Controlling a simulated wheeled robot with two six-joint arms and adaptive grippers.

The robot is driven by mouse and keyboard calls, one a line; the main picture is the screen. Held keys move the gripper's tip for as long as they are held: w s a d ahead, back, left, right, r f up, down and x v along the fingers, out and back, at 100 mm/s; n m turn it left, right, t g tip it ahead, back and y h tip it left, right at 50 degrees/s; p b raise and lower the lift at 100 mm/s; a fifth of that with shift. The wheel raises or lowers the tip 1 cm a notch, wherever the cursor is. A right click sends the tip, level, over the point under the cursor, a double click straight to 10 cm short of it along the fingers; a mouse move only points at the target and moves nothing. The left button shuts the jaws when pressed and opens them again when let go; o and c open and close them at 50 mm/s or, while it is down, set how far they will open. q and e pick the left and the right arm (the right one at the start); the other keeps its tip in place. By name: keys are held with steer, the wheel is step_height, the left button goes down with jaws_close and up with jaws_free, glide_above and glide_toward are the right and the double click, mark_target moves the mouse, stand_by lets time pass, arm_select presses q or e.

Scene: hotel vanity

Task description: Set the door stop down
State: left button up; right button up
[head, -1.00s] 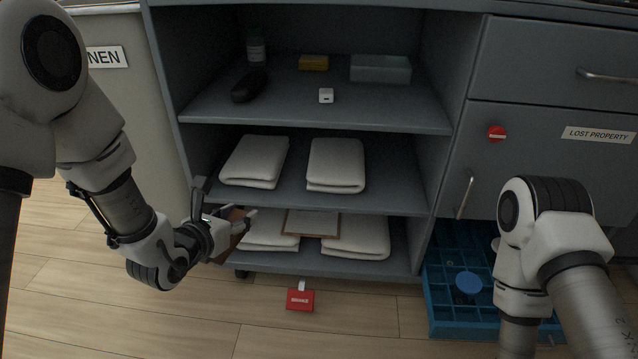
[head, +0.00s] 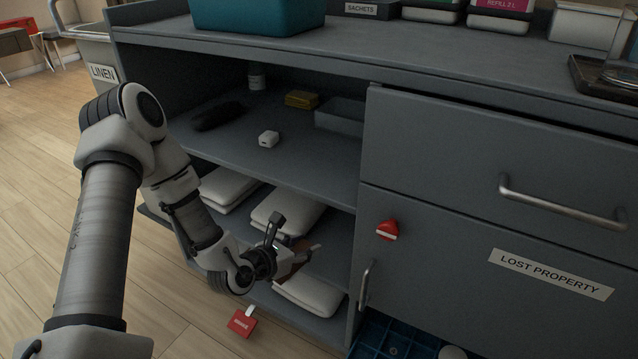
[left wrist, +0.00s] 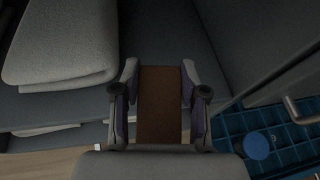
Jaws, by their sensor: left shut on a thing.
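The door stop looks like a brown block. It shows in the left wrist view (left wrist: 160,105) between the two fingers, and partly in the head view (head: 288,267). My left gripper (head: 298,258) is shut on it, in front of the lower shelves of the grey cabinet. In the left wrist view the fingers (left wrist: 160,88) press on both sides of the block. In the head view the fingers and wrist hide much of it. I cannot tell whether it touches a shelf. My right gripper is not in view.
Folded white towels (head: 312,294) lie on the lower shelves. A red tag (head: 241,322) is on the floor in front. A blue compartment crate (head: 378,340) stands below the lost property door (head: 470,250), which has a metal handle (head: 366,286). Wooden floor at left is clear.

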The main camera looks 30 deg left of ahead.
arm_select(q)
steer(key=b, duration=0.6)
glide_above(342, 235)
steer(key=shift+f, duration=0.8)
step_height(342, 235, down, 4)
steer(key=b, duration=0.2)
steer(key=shift+w+r+b, duration=0.1)
steer(key=shift+r+b, duration=0.15)
steer(key=shift+b, duration=0.1)
steer(key=shift+r, duration=0.15)
steer(key=shift+f, duration=0.25)
steer(key=o, duration=1.2)
steer(key=shift+r, duration=0.1)
steer(key=shift+c, duration=0.2)
